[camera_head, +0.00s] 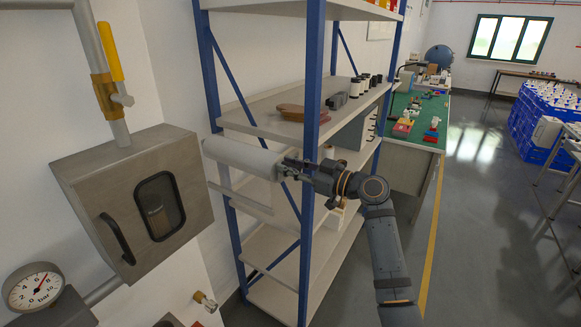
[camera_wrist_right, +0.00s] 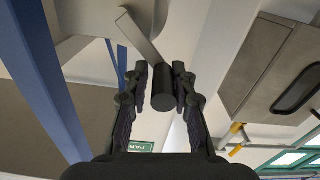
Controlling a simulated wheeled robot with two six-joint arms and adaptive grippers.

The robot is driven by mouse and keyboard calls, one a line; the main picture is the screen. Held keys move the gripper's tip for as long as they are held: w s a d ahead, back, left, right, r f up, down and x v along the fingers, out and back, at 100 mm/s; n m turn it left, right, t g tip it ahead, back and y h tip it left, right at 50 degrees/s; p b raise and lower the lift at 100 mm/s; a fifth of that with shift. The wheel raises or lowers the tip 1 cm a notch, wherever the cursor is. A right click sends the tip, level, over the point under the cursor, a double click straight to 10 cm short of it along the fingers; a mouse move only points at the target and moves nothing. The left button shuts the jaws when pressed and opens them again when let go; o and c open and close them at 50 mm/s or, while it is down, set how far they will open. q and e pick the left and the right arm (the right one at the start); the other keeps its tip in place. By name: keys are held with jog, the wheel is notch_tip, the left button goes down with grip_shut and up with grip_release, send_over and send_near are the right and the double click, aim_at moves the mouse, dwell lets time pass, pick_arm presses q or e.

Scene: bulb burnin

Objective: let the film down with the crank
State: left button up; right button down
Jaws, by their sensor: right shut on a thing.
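A pale roller (camera_head: 243,157) is mounted across the end of the shelf rack in the head view. A light bar (camera_head: 240,200) hangs below it, with a narrow pale strip at its left; the film itself is hard to make out. My right gripper (camera_head: 291,166) is at the roller's right end. In the right wrist view, the gripper (camera_wrist_right: 160,88) is shut on a dark cylindrical crank handle (camera_wrist_right: 163,92). The flat grey crank arm (camera_wrist_right: 138,36) runs from the handle up to the roller end. My left gripper is not in view.
A blue-post shelf rack (camera_head: 312,80) stands beside my right arm, with a brown bowl (camera_head: 303,112) on one shelf. A metal cabinet (camera_head: 95,190) with a window hangs at the left, near a gauge (camera_head: 34,289). Open floor (camera_head: 480,220) lies to the right.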

jog(key=shift+w+d+f+m, duration=0.1)
jog(key=shift+f+m, duration=0.1)
jog(key=shift+m, duration=0.2)
jog(key=shift+w+d+r+m+b, duration=0.15)
jog(key=shift+w+m+b, duration=0.1)
jog(key=shift+m+b, duration=0.35)
jog(key=shift+w+d+r+m+b, duration=0.15)
jog(key=shift+w+d+m+b, duration=0.15)
jog(key=shift+m, duration=0.55)
jog(key=shift+w+d+r+m+b, duration=0.25)
jog(key=shift+w+m, duration=0.2)
jog(key=shift+m, duration=0.35)
jog(key=shift+w+d+r+m+b, duration=0.1)
jog(key=shift+w+d+m+b, duration=0.2)
jog(key=shift+m, duration=0.55)
jog(key=c, duration=1.4)
grip_release()
jog(key=shift+c, duration=0.2)
jog(key=shift+o, duration=1.2)
jog(key=shift+r, duration=0.2)
